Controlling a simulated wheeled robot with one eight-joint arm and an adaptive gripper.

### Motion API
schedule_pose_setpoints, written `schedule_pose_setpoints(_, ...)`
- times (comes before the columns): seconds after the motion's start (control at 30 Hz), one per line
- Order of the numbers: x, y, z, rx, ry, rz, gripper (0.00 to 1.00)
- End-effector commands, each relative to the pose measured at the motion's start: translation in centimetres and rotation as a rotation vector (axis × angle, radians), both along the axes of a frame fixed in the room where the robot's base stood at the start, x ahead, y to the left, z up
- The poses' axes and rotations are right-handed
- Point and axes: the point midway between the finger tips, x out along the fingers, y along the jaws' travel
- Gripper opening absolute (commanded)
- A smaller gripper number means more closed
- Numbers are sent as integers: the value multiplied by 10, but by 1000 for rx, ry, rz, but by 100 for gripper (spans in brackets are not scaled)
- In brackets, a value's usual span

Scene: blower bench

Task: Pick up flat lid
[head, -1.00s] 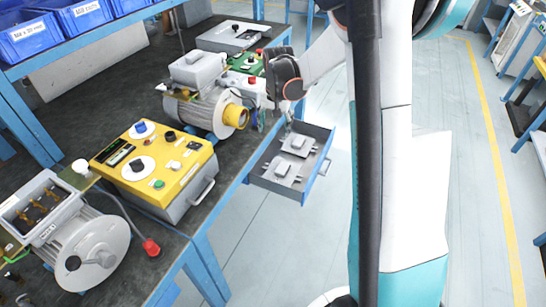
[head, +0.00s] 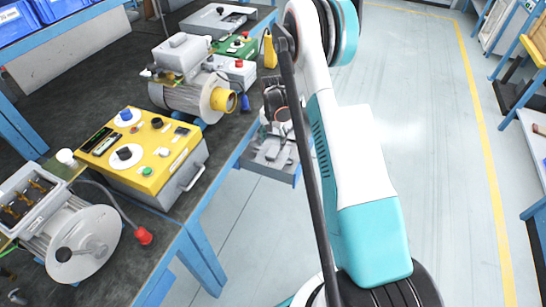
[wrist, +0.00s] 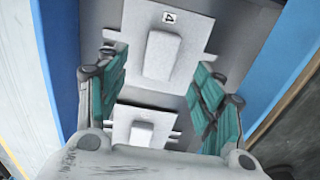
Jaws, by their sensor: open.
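Two flat grey lids lie in the open drawer (wrist: 62,60) under the bench top. Each is a thin plate with a raised block on it. In the wrist view, the farther lid (wrist: 165,50) bears a label marked 4, and the other lid (wrist: 138,127) lies nearer the camera. My gripper (wrist: 158,78) is open and empty above them, its teal-padded fingers to either side. In the head view, my gripper (head: 274,122) hangs over the drawer and hides part of its contents; a lid (head: 267,153) shows below it. Contact cannot be told.
A yellow control box (head: 145,152) and a motor with a yellow cap (head: 192,98) stand on the dark bench. A motor with a grey disc (head: 85,245) is at lower left. Blue bins (head: 60,8) are at the upper left. The floor (head: 430,130) right of me is clear.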

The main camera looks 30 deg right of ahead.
Motion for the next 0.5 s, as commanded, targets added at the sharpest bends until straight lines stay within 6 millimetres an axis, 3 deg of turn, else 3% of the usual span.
schedule_pose_setpoints(0.1, 0, 0, -14, 0, 0, 0, 62)
schedule_pose_setpoints(0.37, 1, -1, -28, 0, 0, 0, 62)
schedule_pose_setpoints(0.5, 4, -2, -47, 0, 0, 0, 62)
